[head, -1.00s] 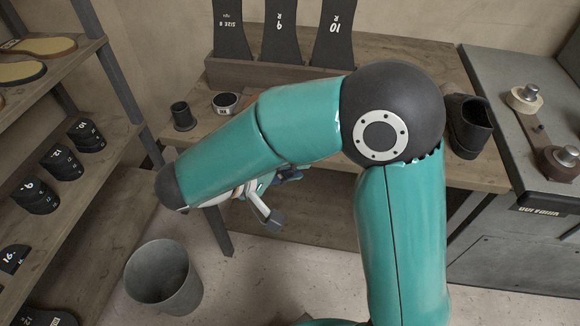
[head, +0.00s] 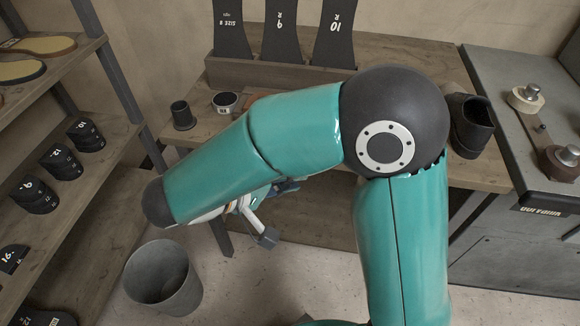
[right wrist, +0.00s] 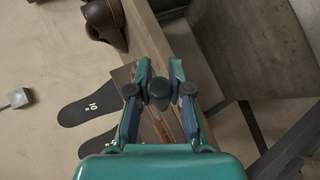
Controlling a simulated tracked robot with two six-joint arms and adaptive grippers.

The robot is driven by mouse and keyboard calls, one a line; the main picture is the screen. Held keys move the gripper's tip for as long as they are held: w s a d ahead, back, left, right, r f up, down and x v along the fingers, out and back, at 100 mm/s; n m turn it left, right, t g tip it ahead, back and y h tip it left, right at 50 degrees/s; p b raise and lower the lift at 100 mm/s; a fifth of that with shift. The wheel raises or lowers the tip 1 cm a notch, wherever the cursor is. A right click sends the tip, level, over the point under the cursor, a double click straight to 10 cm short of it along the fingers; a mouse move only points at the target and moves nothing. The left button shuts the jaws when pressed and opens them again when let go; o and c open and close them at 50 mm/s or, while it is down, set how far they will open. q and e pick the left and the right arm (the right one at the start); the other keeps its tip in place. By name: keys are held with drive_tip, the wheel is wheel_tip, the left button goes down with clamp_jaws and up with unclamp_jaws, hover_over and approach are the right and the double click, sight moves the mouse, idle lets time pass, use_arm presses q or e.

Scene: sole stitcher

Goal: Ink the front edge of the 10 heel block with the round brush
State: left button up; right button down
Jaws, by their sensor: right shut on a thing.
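The 10 heel block (head: 86,135) is black with a white number. It sits at the far end of a row of heel blocks on the middle left shelf. My right gripper (head: 287,187) is mostly hidden behind my forearm in the head view, well to the right of that block. In the right wrist view my right gripper (right wrist: 160,92) is shut on a dark round-ended thing (right wrist: 158,88). Its shape is too small to tell for sure as the round brush. My left gripper is not in view.
The shelf (head: 98,190) holds more heel blocks and soles. A grey bin (head: 163,278) stands on the floor. The workbench (head: 405,50) carries a rack of black patterns (head: 283,30), a dark cup (head: 182,115), a small round pot (head: 225,102) and a dark boot (head: 468,125).

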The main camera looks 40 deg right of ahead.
idle(0.4)
drive_tip(key=shift+w+d, duration=0.1)
drive_tip(key=w+d, duration=0.4)
drive_tip(key=d, duration=0.1)
drive_tip(key=shift+w+d+p, duration=0.15)
drive_tip(key=shift+w+p, duration=0.2)
drive_tip(key=shift+w+d+r, duration=0.1)
drive_tip(key=shift+w+d, duration=0.4)
drive_tip(key=shift+d, duration=0.2)
idle(0.9)
drive_tip(key=shift+s+d+b, duration=1.65)
drive_tip(key=shift+s+d, duration=1)
drive_tip(key=shift+s, duration=0.85)
drive_tip(key=w+a+p, duration=0.1)
drive_tip(key=w+a, duration=0.4)
drive_tip(key=w, duration=0.2)
drive_tip(key=shift+a, duration=0.15)
